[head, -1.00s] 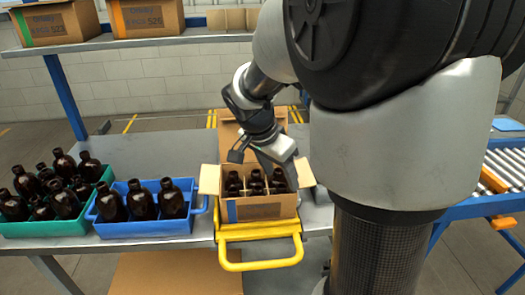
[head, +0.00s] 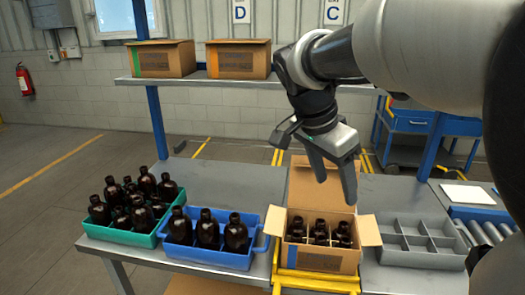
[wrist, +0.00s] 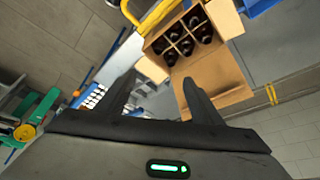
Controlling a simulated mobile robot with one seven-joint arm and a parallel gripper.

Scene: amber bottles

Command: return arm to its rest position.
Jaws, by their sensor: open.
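My gripper (head: 335,182) is open and empty, raised above the open cardboard box (head: 319,262) and apart from it. Its two fingers point down in the head view. The box stands on the table with its flaps open and amber bottles (head: 320,231) upright inside. In the wrist view, the open fingers (wrist: 160,95) show with nothing between them, and the box (wrist: 212,72) with its bottles (wrist: 185,44) lies beyond them at the upper right.
A blue crate (head: 212,260) and a green crate (head: 118,240) of amber bottles stand left of the box. A grey divided tray (head: 420,258) stands right. Two cardboard boxes (head: 160,59) (head: 238,60) sit on the shelf above. A yellow frame (head: 316,283) is under the open box.

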